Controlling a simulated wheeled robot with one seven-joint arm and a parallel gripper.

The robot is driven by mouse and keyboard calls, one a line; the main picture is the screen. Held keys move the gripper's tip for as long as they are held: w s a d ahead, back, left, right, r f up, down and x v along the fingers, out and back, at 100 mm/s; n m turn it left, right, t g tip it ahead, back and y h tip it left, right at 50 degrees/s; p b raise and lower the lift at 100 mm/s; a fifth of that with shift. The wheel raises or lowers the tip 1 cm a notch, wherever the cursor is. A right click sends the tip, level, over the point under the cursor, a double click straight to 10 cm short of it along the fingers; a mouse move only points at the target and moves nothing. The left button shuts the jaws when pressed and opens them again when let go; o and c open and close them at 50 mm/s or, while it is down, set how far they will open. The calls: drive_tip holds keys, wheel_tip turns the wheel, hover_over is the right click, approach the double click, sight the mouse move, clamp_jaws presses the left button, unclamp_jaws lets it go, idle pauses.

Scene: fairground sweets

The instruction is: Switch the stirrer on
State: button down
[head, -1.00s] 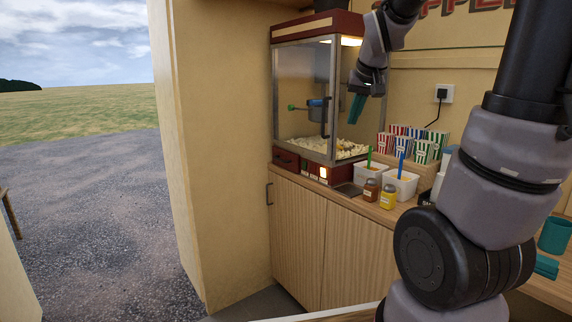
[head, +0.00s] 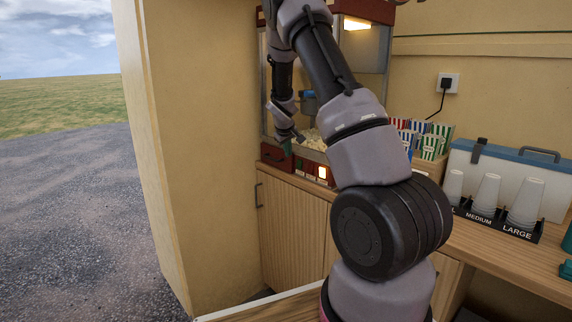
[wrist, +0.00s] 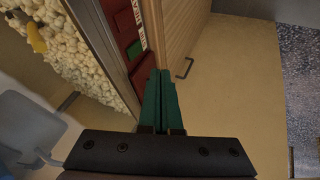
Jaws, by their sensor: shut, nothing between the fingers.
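The popcorn machine (head: 276,157) stands on the counter with a red front base. Its switch panel (head: 304,166) has a lit switch (head: 322,172) at the right end; my arm covers part of the machine. In the wrist view the red panel (wrist: 142,68) shows a green switch (wrist: 133,49) beside small white labels, too small to read surely. My gripper (head: 287,146) has teal fingers, pressed together and empty. In the wrist view the fingertips (wrist: 160,72) are close to the panel's edge, beside the green switch; I cannot tell whether they touch it.
Popcorn (wrist: 72,55) lies inside the glass case. A wooden cupboard door with a dark handle (head: 258,195) is below the machine. Striped popcorn boxes (head: 434,143), cups (head: 486,193) and a cool box (head: 505,170) stand to the right. A cream wall (head: 205,150) is close on the left.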

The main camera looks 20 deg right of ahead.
sight(297, 165)
drive_tip(key=shift+w+a+f, duration=0.1)
drive_tip(key=shift+w+f, duration=0.1)
drive_tip(key=shift+w, duration=0.1)
drive_tip(key=shift+w+d+f, duration=1.05)
drive_tip(key=shift+d+f, duration=0.1)
drive_tip(key=shift+f, duration=0.3)
drive_tip(key=shift+w+d+f, duration=1)
drive_tip(key=shift+d+f, duration=0.1)
drive_tip(key=shift+f, duration=0.35)
drive_tip(key=shift+w+d+f, duration=1.05)
drive_tip(key=shift+d+f, duration=0.1)
drive_tip(key=shift+f, duration=0.3)
drive_tip(key=shift+d, duration=0.1)
